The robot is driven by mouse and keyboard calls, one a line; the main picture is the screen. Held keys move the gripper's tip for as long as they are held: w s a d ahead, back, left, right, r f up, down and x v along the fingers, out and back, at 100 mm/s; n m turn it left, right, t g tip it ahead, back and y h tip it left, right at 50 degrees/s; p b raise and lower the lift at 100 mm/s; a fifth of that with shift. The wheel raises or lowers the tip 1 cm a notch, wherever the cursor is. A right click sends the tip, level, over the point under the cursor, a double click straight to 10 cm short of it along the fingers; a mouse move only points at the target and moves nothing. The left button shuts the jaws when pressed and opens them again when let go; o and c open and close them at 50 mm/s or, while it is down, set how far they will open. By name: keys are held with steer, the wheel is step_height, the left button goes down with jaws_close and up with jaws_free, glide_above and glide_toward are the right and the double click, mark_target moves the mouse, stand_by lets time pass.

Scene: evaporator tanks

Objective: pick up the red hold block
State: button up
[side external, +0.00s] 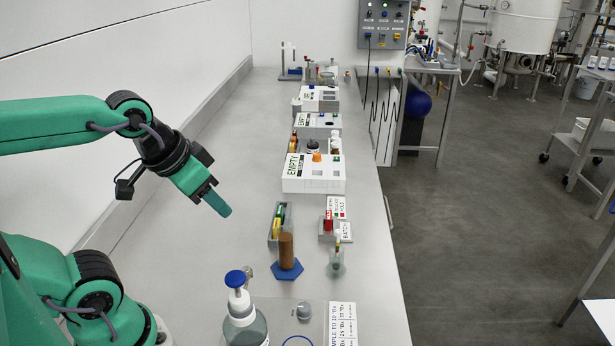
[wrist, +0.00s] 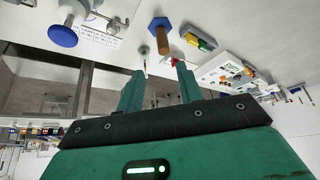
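The red hold block (side external: 328,223) sits in a small grey holder (side external: 326,237) right of the bench's middle, beside white label cards. In the wrist view only a small red bit (wrist: 174,62) shows beyond the tip of one finger; most of it is hidden. My gripper (side external: 217,203) hangs above the bench, well to the left of the block and apart from it. In the wrist view my gripper (wrist: 160,70) has its two green fingers spread, with nothing held between them.
White boxes (side external: 313,173) stand behind; a blue-topped pump bottle (side external: 243,318) is nearer. The bench's left side is clear.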

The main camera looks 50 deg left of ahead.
steer(key=shift+o, duration=0.4)
steer(key=shift+w, duration=0.1)
steer(key=n+g, duration=0.5)
steer(key=n, duration=0.4)
glide_above(328, 216)
step_height(328, 216, down, 12)
steer(key=shift+f, duration=0.15)
steer(key=shift+w+f+g, duration=0.15)
steer(key=shift+f+g, duration=0.15)
steer(key=shift+f, duration=1.5)
